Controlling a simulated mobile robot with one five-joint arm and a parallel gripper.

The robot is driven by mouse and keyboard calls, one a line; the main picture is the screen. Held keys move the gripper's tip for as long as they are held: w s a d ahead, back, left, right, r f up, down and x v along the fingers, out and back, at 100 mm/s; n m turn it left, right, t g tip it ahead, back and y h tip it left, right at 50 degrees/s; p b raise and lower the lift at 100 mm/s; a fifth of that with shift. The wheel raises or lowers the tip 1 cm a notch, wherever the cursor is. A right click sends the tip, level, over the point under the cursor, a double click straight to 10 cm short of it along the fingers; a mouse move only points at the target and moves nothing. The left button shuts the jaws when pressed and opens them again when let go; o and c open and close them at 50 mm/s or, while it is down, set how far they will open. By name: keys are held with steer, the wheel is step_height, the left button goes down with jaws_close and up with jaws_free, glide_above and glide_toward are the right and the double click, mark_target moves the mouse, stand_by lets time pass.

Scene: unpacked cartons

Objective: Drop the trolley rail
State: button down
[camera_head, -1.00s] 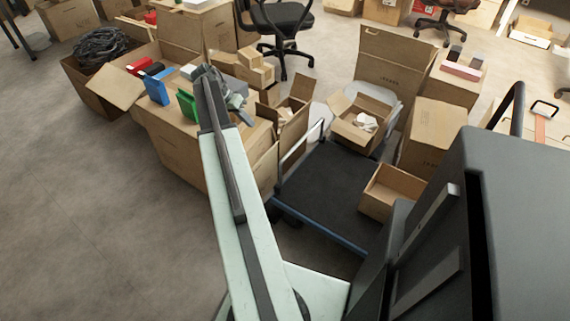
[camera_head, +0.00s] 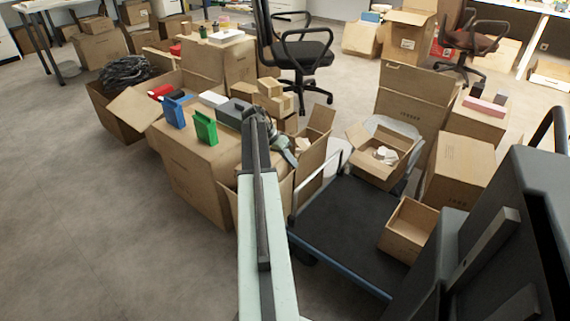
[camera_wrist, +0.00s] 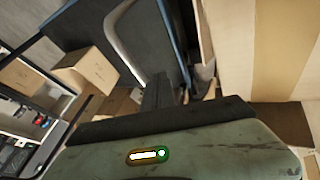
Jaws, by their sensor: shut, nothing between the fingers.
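The trolley rail (camera_head: 292,205) is a thin pale metal hoop standing up at the left end of the dark trolley deck (camera_head: 352,222). In the wrist view the rail (camera_wrist: 113,45) shows as a curved grey tube just beyond my fingers, with the dark deck (camera_wrist: 172,30) behind it. My gripper (camera_head: 285,148) is above the cartons left of the rail in the head view. It is shut and empty, and its dark fingers (camera_wrist: 160,92) appear apart from the rail. The exact gap is hard to judge.
A carton (camera_head: 195,180) with a blue and a green file box stands left of my arm. An open carton (camera_head: 315,165) is close beside the rail. A small open box (camera_head: 408,230) sits on the deck's right side. Bare floor lies at the left.

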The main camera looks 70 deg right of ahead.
steer(key=s, duration=0.1)
steer(key=s+f, duration=0.1)
steer(key=s, duration=0.1)
steer(key=s+f, duration=0.1)
steer(key=shift+s+a+f+b, duration=0.1)
steer(key=shift+s+a+b, duration=0.2)
steer(key=shift+s+b, duration=0.1)
steer(key=shift+a, duration=0.15)
